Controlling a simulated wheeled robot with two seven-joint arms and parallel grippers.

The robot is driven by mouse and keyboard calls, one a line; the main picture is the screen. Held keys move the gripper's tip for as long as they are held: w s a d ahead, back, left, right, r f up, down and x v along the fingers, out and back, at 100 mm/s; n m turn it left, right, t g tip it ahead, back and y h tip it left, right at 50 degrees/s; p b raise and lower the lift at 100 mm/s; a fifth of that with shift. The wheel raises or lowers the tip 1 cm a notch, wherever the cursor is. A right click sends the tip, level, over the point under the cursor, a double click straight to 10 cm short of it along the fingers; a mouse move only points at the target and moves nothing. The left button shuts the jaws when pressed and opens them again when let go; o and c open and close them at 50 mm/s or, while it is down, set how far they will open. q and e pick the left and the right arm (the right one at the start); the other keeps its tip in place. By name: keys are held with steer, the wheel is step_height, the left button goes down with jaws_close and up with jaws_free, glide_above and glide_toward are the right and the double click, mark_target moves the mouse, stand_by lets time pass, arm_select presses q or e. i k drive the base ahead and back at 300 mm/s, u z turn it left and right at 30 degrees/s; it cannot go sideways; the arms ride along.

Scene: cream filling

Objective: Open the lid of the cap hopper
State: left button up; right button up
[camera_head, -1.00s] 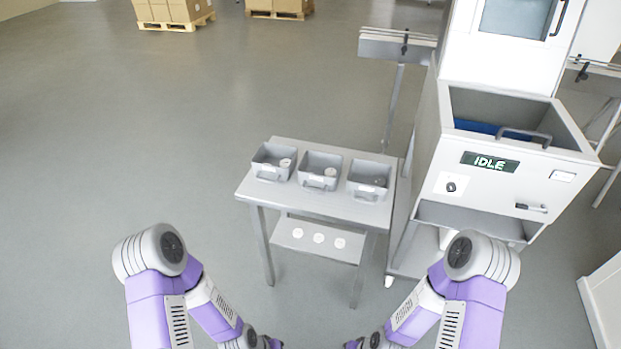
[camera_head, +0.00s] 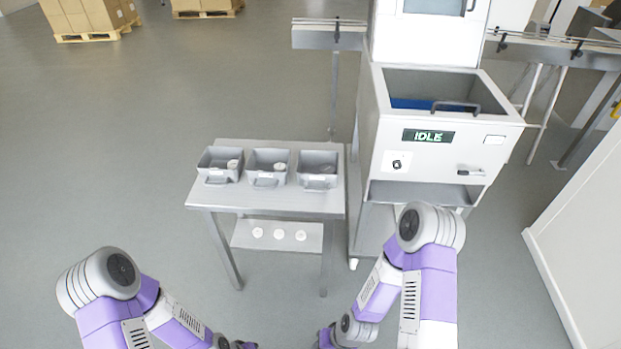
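The cap hopper (camera_head: 425,154) is a white and grey box on the front of the machine at the right, with a green IDLE display. Its top shows a rectangular frame with a dark grey handle (camera_head: 455,105) at the front edge. Blue material (camera_head: 411,103) is visible inside. I cannot tell whether a clear lid covers the top. My two purple and grey arms come in from below, well short of the hopper. Both wrists run to the bottom edge of the picture, and the fingers of both grippers are out of view.
A metal table (camera_head: 271,205) left of the hopper carries three grey bins and has a lower shelf (camera_head: 277,236) with white discs. A conveyor (camera_head: 318,38) is behind. A white panel (camera_head: 585,240) stands at the right. Pallets with boxes are far back left. Floor at left is clear.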

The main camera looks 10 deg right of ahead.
mark_target(511, 118)
steer(key=z, duration=0.5)
steer(key=k, duration=0.6)
steer(key=z, duration=1.05)
steer(key=i, duration=0.95)
steer(key=u, duration=0.05)
